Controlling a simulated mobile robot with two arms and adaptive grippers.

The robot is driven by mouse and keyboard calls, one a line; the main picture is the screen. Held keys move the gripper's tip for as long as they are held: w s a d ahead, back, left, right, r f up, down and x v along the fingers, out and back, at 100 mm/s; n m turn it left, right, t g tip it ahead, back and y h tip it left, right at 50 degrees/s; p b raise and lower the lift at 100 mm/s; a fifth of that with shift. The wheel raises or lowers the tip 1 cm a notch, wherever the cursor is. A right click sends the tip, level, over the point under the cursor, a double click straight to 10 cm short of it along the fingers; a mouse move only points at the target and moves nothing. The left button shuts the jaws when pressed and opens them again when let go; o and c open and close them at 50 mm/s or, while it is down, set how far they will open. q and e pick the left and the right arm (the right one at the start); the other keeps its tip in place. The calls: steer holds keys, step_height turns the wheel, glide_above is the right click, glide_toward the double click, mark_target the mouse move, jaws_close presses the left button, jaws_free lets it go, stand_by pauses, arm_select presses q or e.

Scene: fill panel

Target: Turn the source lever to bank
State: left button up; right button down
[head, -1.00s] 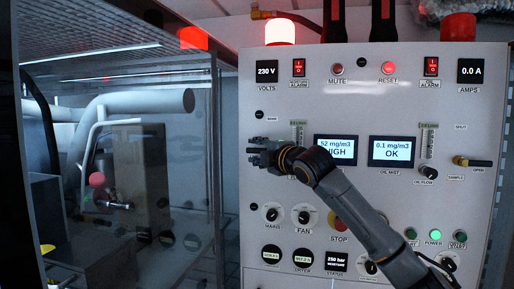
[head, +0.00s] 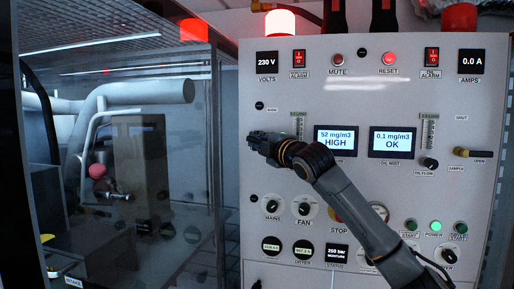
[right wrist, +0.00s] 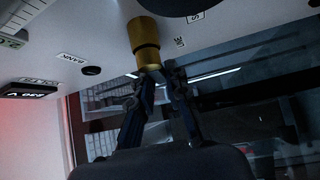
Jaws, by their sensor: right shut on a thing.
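The source lever (right wrist: 145,35) shows in the right wrist view as a brass fitting standing out from the white panel. A BANK label (right wrist: 72,57) and a black round button lie to its left. My right gripper (right wrist: 160,75) has its fingers at the lever's outer end, shut on it; the gripped part is mostly hidden between the fingertips. In the head view my right gripper (head: 254,141) is at the panel's left edge, just below the BANK label (head: 272,110), and covers the lever. My left gripper is not in view.
The panel (head: 400,85) carries screens, knobs and switches; the left screen (head: 335,141) reads HIGH. A brass sample valve (head: 461,152) sits at the right. A glass-walled enclosure (head: 150,165) with pipes stands to the left. My right arm crosses the panel's lower middle.

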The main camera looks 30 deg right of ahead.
steer(key=r+m+t+h+b, duration=0.1)
steer(key=m+h+b, duration=0.3)
steer(key=m, duration=0.2)
steer(key=s+d+m+t+h+b, duration=0.1)
steer(key=m+t+h+b, duration=0.1)
steer(key=m+h+b, duration=0.2)
steer(key=r+m+t+h+b, duration=0.1)
steer(key=m+h+b, duration=0.3)
steer(key=m, duration=0.4)
steer(key=shift+s+d+r+t+b, duration=0.2)
steer(key=shift+r+t+b, duration=0.15)
steer(key=shift+b, duration=0.35)
steer(key=shift+s+d+r+m+g+h+p, duration=0.15)
steer(key=shift+m+g+h+p, duration=0.4)
steer(key=shift+m+h, duration=0.65)
steer(key=shift+s+d+r+m+g+h+p, duration=0.1)
steer(key=shift+m+g+h+p, duration=0.4)
steer(key=shift+m+h, duration=0.65)
steer(key=shift+s+d+m+g+h+p, duration=0.1)
steer(key=shift+s+m+g+h+p, duration=0.1)
steer(key=shift+m+g+h+p, duration=0.9)
steer(key=shift+f+m+h+b, duration=0.1)
steer(key=shift+m+h+b, duration=0.2)
steer(key=shift+m, duration=0.45)
steer(key=c, duration=1.3)
jaws_free()
steer(key=shift+d, duration=0.1)
steer(key=shift+f, duration=0.1)
